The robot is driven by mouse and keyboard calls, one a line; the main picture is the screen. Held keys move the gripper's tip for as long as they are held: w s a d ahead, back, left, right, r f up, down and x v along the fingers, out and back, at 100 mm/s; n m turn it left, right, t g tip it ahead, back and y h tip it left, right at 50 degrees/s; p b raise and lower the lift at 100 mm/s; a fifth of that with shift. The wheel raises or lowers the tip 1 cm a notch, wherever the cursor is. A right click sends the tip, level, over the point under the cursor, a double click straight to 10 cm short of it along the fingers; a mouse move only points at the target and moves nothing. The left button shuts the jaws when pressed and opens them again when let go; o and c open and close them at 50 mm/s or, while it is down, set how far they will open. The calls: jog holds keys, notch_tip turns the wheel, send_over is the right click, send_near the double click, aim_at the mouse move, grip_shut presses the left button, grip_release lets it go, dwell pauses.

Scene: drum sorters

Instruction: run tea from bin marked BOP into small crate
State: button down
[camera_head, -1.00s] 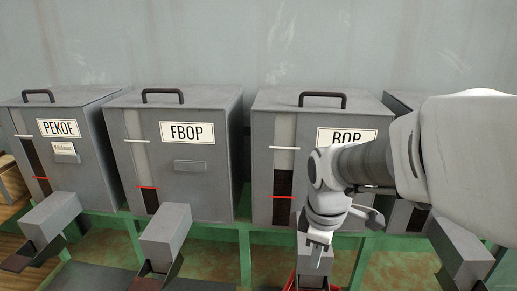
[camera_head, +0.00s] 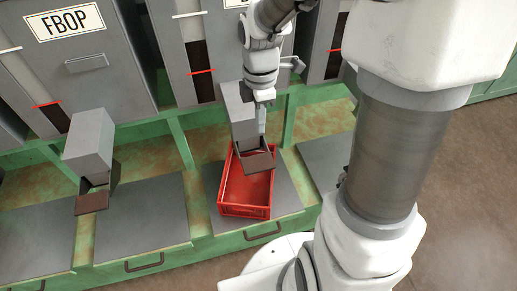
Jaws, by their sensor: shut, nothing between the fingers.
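The BOP bin (camera_head: 179,85) is a grey metal box whose label is cut off by the top edge. Its level window shows dark tea (camera_head: 203,88) reaching above a red mark. Its grey spout (camera_head: 239,112) ends in a brown flap (camera_head: 258,160). The small red crate (camera_head: 245,211) stands on a grey plate below the spout; the flap covers its far end, and the part of its inside that shows looks bare red. My gripper (camera_head: 262,116) is shut and empty at the spout's right side. Whether it touches the spout cannot be told.
The FBOP bin (camera_head: 88,62) with its own spout (camera_head: 90,140) is to the left. Another bin (camera_head: 335,45) is to the right, partly behind my arm. The green bench (camera_head: 160,253) has drawer handles along its front. Grey plates beside the crate are empty.

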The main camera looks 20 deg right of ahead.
aim_at(260, 163)
notch_tip(260, 163, down, 14)
jog(key=b, duration=0.2)
jog(key=shift+b, duration=0.4)
